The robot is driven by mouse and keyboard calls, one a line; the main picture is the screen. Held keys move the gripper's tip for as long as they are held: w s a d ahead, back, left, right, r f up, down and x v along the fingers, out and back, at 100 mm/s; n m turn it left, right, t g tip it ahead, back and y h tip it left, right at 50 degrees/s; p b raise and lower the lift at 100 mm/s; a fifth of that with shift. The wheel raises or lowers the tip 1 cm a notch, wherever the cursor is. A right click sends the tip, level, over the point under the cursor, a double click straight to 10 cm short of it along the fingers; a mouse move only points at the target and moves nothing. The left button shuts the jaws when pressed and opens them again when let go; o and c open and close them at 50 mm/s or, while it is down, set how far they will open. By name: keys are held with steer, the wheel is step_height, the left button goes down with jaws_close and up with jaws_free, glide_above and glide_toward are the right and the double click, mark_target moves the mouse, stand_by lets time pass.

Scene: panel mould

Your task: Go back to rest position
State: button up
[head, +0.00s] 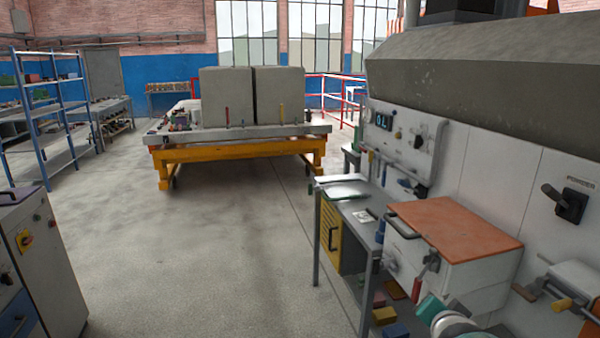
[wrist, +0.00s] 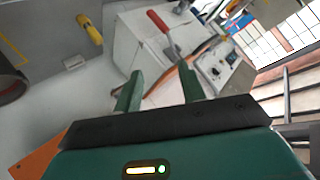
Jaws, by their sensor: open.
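My gripper shows in the wrist view (wrist: 160,72), with two green fingers spread apart and nothing between their tips. A tool or lever with a red handle (wrist: 160,22) shows just past the fingertips, against a pale box, apart from the fingers as far as I can tell. In the head view, a teal and white part of my arm shows low at the right, in front of the workbench. The fingertips are not clear there.
A pale box with an orange top (head: 455,228) stands on the workbench (head: 345,205) at the right. A power switch (head: 570,204) is on the wall panel. A yellow-framed table (head: 235,153) with grey blocks stands farther back. A grey cabinet (head: 45,270) is at the left. The middle floor is clear.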

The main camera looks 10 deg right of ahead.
steer(key=s+a+r+n+g+y, duration=0.2)
steer(key=s+a+n, duration=0.4)
steer(key=a, duration=0.4)
steer(key=s+a+r+n+g+y, duration=0.1)
steer(key=s+a+n+g+y, duration=0.2)
steer(key=s+a+n, duration=0.3)
steer(key=s+a, duration=0.1)
steer(key=a, duration=0.3)
steer(key=shift+a+r, duration=0.2)
steer(key=shift+r, duration=0.15)
